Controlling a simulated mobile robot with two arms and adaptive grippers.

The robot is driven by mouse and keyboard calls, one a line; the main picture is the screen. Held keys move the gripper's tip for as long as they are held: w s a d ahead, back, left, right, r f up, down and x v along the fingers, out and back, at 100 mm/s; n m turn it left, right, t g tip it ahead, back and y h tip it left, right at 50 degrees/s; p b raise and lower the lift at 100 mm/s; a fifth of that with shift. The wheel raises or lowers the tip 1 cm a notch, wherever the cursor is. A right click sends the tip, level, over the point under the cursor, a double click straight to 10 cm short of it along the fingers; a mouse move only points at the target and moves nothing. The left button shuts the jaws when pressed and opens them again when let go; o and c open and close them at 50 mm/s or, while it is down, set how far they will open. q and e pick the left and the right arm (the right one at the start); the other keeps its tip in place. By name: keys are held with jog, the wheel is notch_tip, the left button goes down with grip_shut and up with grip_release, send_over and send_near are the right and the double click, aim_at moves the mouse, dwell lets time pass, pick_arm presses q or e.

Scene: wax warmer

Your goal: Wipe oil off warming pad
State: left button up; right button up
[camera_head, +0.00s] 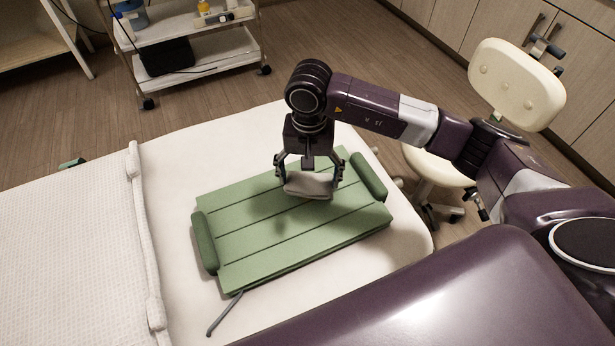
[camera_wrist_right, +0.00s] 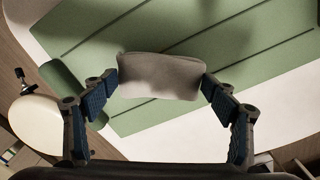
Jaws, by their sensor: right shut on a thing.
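The green warming pad (camera_head: 262,239) lies on the white treatment bed, with a darker green roll along each short end. Its grooved surface also shows in the right wrist view (camera_wrist_right: 200,30). My right gripper (camera_head: 309,186) is shut on a grey-beige cloth (camera_head: 309,185) over the far right part of the pad. In the right wrist view the cloth (camera_wrist_right: 160,76) sits between the two fingertips. I cannot tell whether the cloth touches the pad. A dark patch left of the cloth may be shadow or oil. My left gripper is not in view.
The white bed (camera_head: 180,288) has a folded blanket (camera_head: 70,250) on its left. A cord (camera_head: 224,314) comes off the pad's near edge. A cream chair (camera_head: 515,85) stands at right, beyond the bed. A trolley (camera_head: 195,50) with bottles stands behind.

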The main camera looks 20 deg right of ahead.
aim_at(325, 174)
jog(key=d+b, duration=0.1)
jog(key=d, duration=0.2)
jog(key=shift+w+d+f, duration=0.1)
jog(key=shift+d, duration=0.7)
pick_arm(q)
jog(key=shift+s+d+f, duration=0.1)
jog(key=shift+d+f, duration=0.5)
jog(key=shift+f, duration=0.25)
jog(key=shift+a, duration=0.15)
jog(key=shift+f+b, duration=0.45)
jog(key=shift+b, duration=0.3)
pick_arm(e)
jog(key=shift+f, duration=0.4)
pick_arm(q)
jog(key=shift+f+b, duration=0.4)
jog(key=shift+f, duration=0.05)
pick_arm(e)
jog(key=shift+f, duration=0.4)
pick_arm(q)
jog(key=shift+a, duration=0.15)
pick_arm(e)
jog(key=shift+a, duration=0.15)
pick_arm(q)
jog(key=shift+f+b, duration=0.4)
pick_arm(e)
jog(key=shift+a, duration=2.3)
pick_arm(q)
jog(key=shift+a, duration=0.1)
